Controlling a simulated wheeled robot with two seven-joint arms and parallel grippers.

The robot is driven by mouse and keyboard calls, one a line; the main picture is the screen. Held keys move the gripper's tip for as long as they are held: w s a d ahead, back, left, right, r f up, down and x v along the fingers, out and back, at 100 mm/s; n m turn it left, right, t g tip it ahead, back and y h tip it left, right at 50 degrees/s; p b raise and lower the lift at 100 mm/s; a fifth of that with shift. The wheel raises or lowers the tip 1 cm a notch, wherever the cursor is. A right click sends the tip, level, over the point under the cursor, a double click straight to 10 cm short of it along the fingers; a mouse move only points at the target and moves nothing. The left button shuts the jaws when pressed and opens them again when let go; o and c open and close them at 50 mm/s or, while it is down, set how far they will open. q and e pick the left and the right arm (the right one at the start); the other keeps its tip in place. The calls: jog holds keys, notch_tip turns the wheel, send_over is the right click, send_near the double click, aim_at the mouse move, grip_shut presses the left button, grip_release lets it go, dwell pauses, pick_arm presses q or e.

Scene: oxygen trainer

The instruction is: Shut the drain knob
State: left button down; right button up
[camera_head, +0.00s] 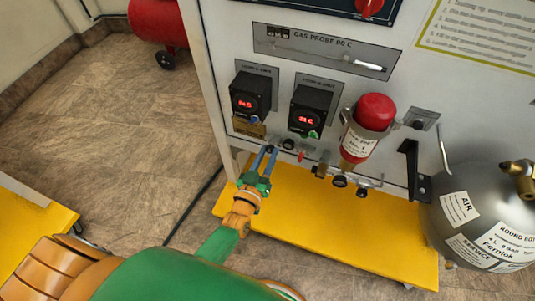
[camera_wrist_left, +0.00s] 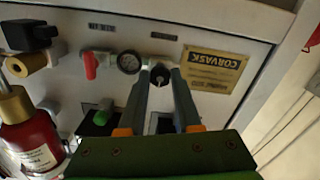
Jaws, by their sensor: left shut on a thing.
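My left gripper (camera_head: 265,160) reaches up to the lower left of the white panel. In the left wrist view its two long grey fingers (camera_wrist_left: 160,75) are closed around a small dark knob, which I take as the drain knob (camera_wrist_left: 160,74). The knob sits on the panel between a round gauge (camera_wrist_left: 129,62) and a brass-coloured plate (camera_wrist_left: 212,68). In the head view the fingertips hide most of the knob. My right gripper is in neither view.
A red valve lever (camera_wrist_left: 90,65) is beside the gauge. A red bottle (camera_head: 372,115) and a grey AIR tank (camera_head: 470,215) stand to the right. Two black display boxes (camera_head: 250,95) (camera_head: 310,108) are above.

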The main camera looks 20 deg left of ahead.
pick_arm(q)
jog(key=c, duration=0.6)
grip_release()
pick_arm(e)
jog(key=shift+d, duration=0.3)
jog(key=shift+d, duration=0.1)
pick_arm(q)
jog(key=shift+s, duration=0.35)
jog(key=s+p, duration=0.1)
jog(key=s, duration=0.5)
jog(key=shift+s+a+p, duration=0.15)
jog(key=shift+s+p, duration=0.05)
jog(key=shift+p, duration=0.15)
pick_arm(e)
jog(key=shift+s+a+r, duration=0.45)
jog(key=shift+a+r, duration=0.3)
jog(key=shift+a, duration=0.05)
